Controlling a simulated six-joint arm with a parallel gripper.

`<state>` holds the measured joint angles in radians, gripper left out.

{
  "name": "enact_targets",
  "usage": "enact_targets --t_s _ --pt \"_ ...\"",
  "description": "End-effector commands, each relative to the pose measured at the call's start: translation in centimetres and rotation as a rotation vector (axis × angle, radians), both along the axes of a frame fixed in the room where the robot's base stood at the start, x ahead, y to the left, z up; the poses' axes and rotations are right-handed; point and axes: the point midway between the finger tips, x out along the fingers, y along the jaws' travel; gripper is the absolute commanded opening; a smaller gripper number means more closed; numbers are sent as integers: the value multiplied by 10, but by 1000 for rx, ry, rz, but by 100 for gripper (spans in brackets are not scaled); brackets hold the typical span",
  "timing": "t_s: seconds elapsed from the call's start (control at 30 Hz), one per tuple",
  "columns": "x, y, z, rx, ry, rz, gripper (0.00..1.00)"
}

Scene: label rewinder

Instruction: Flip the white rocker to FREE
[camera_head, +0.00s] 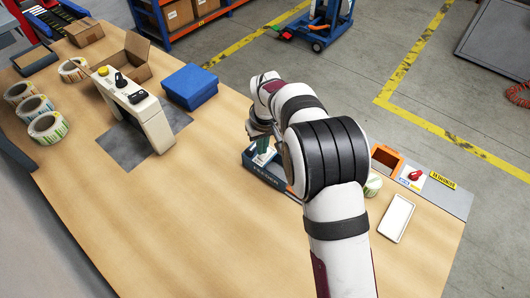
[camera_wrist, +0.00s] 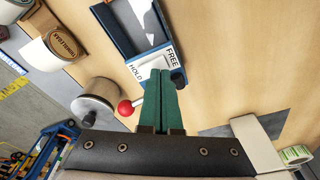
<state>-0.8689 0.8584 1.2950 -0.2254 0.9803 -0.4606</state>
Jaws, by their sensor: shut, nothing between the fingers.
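The dark blue feeder (camera_head: 262,172) sits on the bench, partly behind my arm in the head view. In the wrist view the feeder (camera_wrist: 122,38) has a white plate (camera_wrist: 141,61) at its near end, lettered HOLD on the left and FREE on the right. I cannot make out the white rocker clearly; my fingers cover part of the plate. My gripper (camera_wrist: 163,72) has green fingers, pressed together and empty, with their tips over the plate between the two words. I cannot tell whether they touch it. In the head view my gripper (camera_head: 262,144) is above the feeder.
A red knob (camera_wrist: 125,107) and a grey spool (camera_wrist: 96,101) are left of my fingers in the wrist view. The head view shows a label machine (camera_head: 150,115), a blue box (camera_head: 190,85), an orange bin (camera_head: 386,156) and a white tray (camera_head: 398,218). The front-left bench is clear.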

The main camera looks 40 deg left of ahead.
Motion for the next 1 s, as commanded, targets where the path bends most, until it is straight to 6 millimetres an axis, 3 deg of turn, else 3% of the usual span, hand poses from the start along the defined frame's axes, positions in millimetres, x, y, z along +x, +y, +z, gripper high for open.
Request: enact_targets --t_s 0.5,1.0 --pt "0 0 55 0 0 0 0" --pt "2 -6 61 -1 3 -16 0"
